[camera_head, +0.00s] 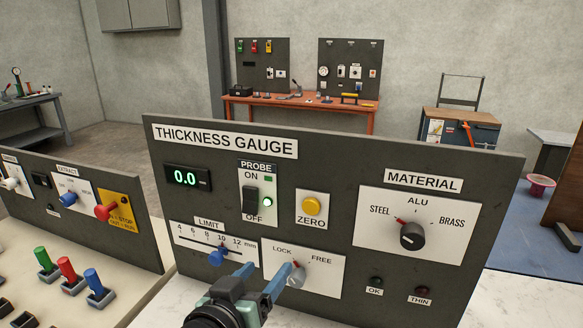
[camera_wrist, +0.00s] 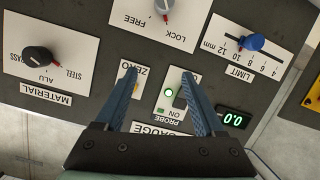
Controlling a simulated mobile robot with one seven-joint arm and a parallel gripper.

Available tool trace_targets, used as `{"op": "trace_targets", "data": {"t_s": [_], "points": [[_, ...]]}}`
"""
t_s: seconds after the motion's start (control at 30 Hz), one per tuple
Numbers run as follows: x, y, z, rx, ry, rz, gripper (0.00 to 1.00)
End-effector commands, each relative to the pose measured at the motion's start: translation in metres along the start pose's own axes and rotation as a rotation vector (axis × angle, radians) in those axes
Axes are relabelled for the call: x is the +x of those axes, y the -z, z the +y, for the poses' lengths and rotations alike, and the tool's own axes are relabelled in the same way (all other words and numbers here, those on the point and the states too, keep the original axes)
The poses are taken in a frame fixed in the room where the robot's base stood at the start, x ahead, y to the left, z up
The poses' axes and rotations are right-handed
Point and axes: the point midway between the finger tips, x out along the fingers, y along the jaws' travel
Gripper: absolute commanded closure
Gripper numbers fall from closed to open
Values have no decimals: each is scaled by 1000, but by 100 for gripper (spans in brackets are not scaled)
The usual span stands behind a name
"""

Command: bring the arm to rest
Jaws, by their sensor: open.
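My gripper (camera_head: 268,270) is open and empty in front of the lower part of the thickness gauge panel (camera_head: 330,170). In the wrist view its two blue fingers (camera_wrist: 159,73) point at the panel, with the ZERO and PROBE plates behind them. The left finger partly hides the yellow ZERO button (camera_head: 311,205). The LOCK/FREE knob (camera_wrist: 164,5) lies beyond the fingertips, apart from them in the wrist view. I cannot tell how far the tips are from the panel.
The display (camera_head: 187,178) reads 0.0, and the green PROBE lamp (camera_head: 267,202) is lit. The MATERIAL knob (camera_head: 413,235) points toward STEEL. A second panel (camera_head: 90,215) and coloured levers (camera_head: 67,270) stand at left. A red workbench (camera_head: 300,103) is behind.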

Motion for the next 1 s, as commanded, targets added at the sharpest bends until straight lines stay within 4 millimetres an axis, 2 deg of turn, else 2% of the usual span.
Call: {"op": "trace_targets", "data": {"t_s": [0.03, 0.13, 0.2, 0.3, 0.43, 0.5, 0.6, 0.7, 0.8, 1.0], "points": [[-6, 40, 13, 47, 28, 76, 29], [-24, 110, 37, 126, 93, 244, 29], [-45, 157, 57, 171, 128, 369, 29], [-82, 216, 89, 223, 162, 554, 29], [-140, 276, 130, 272, 187, 787, 29], [-170, 298, 149, 288, 191, 894, 29], [-205, 318, 169, 302, 193, 1011, 29], [-226, 328, 181, 310, 193, 1080, 29], [-235, 331, 185, 312, 192, 1109, 29], [-235, 331, 185, 312, 193, 1110, 29]]}}
